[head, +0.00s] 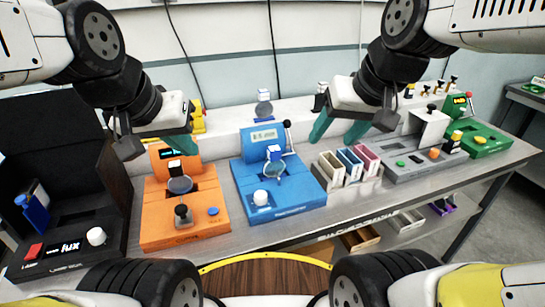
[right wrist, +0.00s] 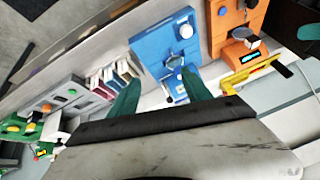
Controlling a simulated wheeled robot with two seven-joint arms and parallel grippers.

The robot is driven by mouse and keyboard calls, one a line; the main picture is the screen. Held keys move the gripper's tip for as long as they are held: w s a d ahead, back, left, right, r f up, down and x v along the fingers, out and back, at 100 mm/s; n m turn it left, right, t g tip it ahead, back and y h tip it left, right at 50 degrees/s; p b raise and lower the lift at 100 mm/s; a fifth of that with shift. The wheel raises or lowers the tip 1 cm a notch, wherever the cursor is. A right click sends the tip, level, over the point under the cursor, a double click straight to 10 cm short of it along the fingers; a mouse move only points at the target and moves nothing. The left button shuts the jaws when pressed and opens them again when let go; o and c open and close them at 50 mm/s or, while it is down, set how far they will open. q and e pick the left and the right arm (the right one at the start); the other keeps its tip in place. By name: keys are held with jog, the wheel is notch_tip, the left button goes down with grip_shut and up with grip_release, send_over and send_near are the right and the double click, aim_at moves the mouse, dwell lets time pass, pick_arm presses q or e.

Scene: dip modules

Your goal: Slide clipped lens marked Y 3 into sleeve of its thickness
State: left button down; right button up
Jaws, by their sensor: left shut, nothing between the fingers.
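A round lens in a clip (head: 274,170) sits on the blue module (head: 300,200), whose small display shows a reading too small to be sure of. A second clipped lens (head: 180,185) is on the orange module (head: 155,220), and a third (head: 263,107) stands on the back ledge. I cannot read their marks. Three sleeves stand in a holder: cream (head: 331,168), blue (head: 350,163) and pink (head: 367,158). My right gripper (head: 335,138) is open and empty above and behind the sleeves; its spread fingers show in the right wrist view (right wrist: 160,95). My left gripper (head: 190,150) is shut and empty above the orange module.
A black box marked lux (head: 70,245) stands at the left. A grey module (head: 425,155) and a green module (head: 485,138) stand right of the sleeves. Trays (head: 360,240) lie below the table edge. The blue module's lever (head: 289,135) stands near my right gripper.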

jog(key=w+a+f+n+g, duration=0.1)
jog(key=w+a+f+g, duration=0.2)
jog(key=w, duration=0.8)
jog(key=n+g+h, duration=0.1)
jog(key=g+h, duration=0.1)
send_over(274, 148)
jog(key=f, duration=0.6)
jog(key=shift+s+d+f, duration=0.15)
jog(key=shift+s+d, duration=0.2)
jog(key=shift+s, duration=0.05)
jog(key=shift+w+a+f, duration=0.1)
jog(key=shift+a+f, duration=0.05)
jog(key=shift+f, duration=0.1)
jog(key=f, duration=0.7)
jog(key=shift+w+a+f, duration=0.15)
jog(key=shift+w+f, duration=0.2)
jog(key=shift+w, duration=0.05)
jog(key=shift+n, duration=0.3)
jog(key=shift+s, duration=0.1)
grip_shut()
